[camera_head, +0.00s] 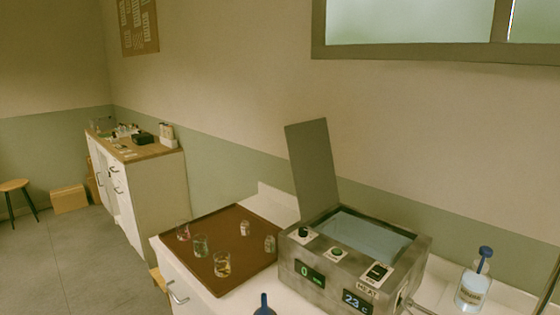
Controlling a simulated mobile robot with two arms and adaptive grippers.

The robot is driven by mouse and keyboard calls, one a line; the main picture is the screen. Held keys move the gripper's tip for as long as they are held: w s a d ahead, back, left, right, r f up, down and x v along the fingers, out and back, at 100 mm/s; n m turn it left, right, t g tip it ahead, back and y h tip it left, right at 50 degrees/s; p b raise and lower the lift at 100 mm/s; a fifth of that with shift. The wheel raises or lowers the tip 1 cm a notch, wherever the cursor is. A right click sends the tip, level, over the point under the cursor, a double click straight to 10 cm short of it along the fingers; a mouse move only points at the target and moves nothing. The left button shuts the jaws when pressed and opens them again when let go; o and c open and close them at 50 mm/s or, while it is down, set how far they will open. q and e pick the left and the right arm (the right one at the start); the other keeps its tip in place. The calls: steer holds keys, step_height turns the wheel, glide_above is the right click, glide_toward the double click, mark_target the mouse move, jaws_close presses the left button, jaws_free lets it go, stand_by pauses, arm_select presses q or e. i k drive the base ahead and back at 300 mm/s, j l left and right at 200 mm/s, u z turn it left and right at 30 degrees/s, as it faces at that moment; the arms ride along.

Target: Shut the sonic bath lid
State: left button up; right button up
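The sonic bath (338,272) is a grey metal box on the white counter, with knobs, a green button and small displays on its front. Its lid (314,167) is a flat grey panel that stands up, tilted slightly back, at the bath's left rear edge. The bath's opening (370,235) is uncovered and shows a pale blue surface inside. Neither of my grippers is in the view.
A brown mat (212,232) left of the bath bears several small glass vessels. A clear bottle with a blue top (472,288) stands to the right. A dark blue tip (264,307) shows at the bottom edge. A side cabinet (150,190) stands far left.

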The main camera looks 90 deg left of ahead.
mark_target(310, 152)
steer(key=k+j+u, duration=0.3)
steer(key=k+j, duration=0.15)
steer(key=j, duration=0.2)
steer(key=k+j+u, duration=0.15)
steer(key=j, duration=0.2)
steer(key=k+j+u, duration=0.1)
steer(key=j, duration=0.25)
steer(key=k+j+u, duration=0.15)
steer(key=k+j, duration=0.15)
steer(key=k+j+u, duration=0.15)
steer(key=j, duration=0.35)
steer(key=k+j, duration=0.15)
steer(key=j, duration=0.25)
steer(key=k+j, duration=0.1)
steer(key=j, duration=0.35)
steer(key=k+j, duration=0.15)
steer(key=j, duration=0.25)
